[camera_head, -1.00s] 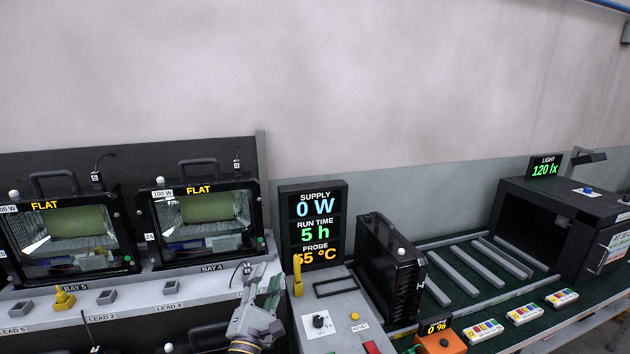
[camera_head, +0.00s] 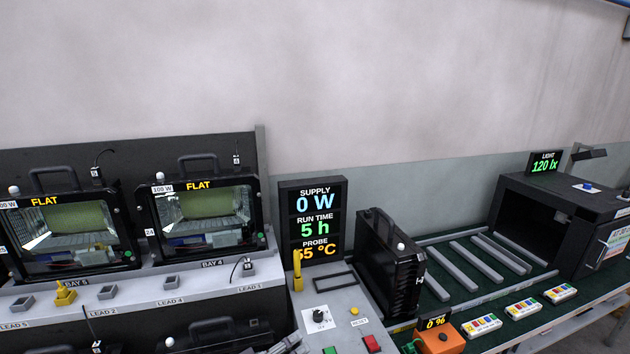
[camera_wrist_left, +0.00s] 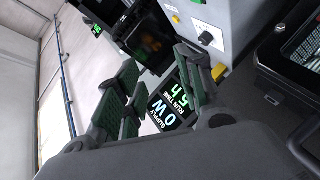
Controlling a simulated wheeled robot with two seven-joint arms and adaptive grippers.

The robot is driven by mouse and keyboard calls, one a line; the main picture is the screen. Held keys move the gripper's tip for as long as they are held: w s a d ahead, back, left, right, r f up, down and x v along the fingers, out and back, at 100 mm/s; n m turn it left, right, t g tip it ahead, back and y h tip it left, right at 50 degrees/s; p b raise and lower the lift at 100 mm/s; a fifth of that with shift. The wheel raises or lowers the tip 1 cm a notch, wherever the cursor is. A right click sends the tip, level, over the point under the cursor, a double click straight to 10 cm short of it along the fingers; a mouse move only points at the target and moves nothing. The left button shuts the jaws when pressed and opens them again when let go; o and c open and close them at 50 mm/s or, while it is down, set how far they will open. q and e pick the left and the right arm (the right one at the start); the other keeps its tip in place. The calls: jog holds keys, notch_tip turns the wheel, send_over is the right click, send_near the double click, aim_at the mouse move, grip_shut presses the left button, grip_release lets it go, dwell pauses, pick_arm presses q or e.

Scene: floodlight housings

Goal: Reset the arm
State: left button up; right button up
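My left gripper (camera_wrist_left: 158,62) shows in the wrist view with its two green-padded fingers apart and nothing between them. Beyond the fingers is the supply display (camera_wrist_left: 168,108). In the head view, only a grey bit of my left gripper (camera_head: 288,344) shows at the bottom edge, in front of the supply console (camera_head: 340,300). The rest of that arm is out of the picture. My right gripper is in neither view.
Two floodlight housings (camera_head: 205,160) marked FLAT stand on the left bench. A dark upright housing (camera_head: 385,262) stands right of the supply display (camera_head: 313,222). A roller conveyor (camera_head: 470,268) leads to a black light box (camera_head: 560,215). An orange box (camera_head: 440,340) sits in front.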

pick_arm(q)
jog(key=s+a+f+m+g+y, duration=0.6)
jog(key=s+a+f+g+y, duration=0.3)
jog(key=s+a+f, duration=0.55)
notch_tip(320, 180, down, 30)
jog(key=s+a, duration=0.2)
jog(key=s, duration=0.1)
jog(key=s+a+f, duration=0.2)
jog(key=s+f, duration=0.8)
jog(key=s, duration=0.1)
jog(key=s+a+f+g, duration=0.1)
jog(key=s+a+f, duration=0.1)
jog(key=s+f, duration=0.8)
jog(key=shift+s+a+f+y, duration=0.15)
jog(key=shift+s+f+y, duration=0.25)
jog(key=shift+s, duration=0.2)
